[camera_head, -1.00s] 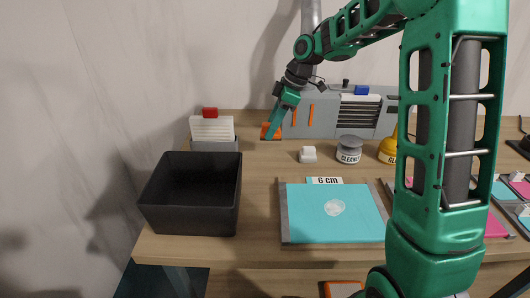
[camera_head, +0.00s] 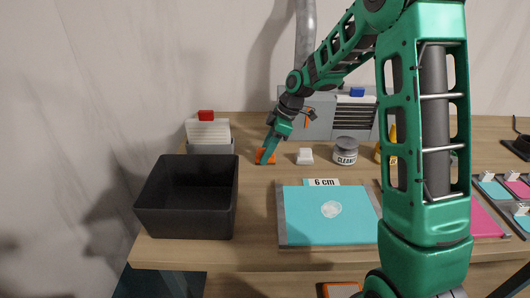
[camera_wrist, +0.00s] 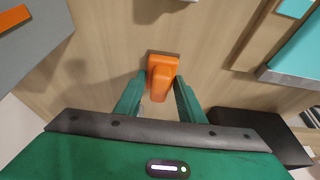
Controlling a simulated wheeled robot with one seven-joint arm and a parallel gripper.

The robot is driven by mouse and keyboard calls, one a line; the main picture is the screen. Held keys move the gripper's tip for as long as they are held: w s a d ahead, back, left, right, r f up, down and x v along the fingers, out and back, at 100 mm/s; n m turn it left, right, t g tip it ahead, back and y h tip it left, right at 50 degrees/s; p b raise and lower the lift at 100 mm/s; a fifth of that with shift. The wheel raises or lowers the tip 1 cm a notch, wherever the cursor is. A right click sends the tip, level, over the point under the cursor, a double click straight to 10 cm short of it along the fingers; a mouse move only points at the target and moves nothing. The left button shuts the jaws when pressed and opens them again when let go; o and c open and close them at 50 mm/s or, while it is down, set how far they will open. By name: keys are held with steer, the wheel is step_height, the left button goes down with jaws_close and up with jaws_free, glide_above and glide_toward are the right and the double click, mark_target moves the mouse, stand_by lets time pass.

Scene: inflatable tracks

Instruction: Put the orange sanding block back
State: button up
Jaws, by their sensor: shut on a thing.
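The orange sanding block (camera_head: 265,157) is at the back of the table, left of a small white block (camera_head: 305,156). My gripper (camera_head: 268,150) is over it, pointing down. In the wrist view the orange block (camera_wrist: 164,68) has a raised handle and sits at the tips of my two green fingers (camera_wrist: 158,90), which are shut on it. I cannot tell whether its underside touches the table.
A black open bin (camera_head: 187,222) stands front left, with a grey holder of white sheets (camera_head: 210,148) behind it. A grey jar (camera_head: 345,151), a grey machine (camera_head: 325,120) and a turquoise sheet (camera_head: 325,228) are to the right. Bare wood surrounds the block.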

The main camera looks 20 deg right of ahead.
steer(key=o, duration=1.1)
steer(key=v, duration=1.2)
steer(key=s+d+f+m+h, duration=0.1)
steer(key=s+d+m, duration=0.3)
steer(key=s+m, duration=0.3)
steer(key=s+d+f+m+g+h, duration=0.1)
steer(key=s+d+m, duration=0.3)
steer(key=s, duration=1.4)
steer(key=s+d+f+m+h, duration=0.1)
steer(key=s+d+m, duration=0.3)
steer(key=s+m, duration=0.5)
steer(key=shift+s+d+m+g+h, duration=0.15)
steer(key=shift+s+d+m+h, duration=0.1)
steer(key=shift+s, duration=0.75)
steer(key=shift+s+d+m+g+h, duration=0.15)
steer(key=shift+s+h, duration=0.1)
steer(key=shift+s, duration=0.75)
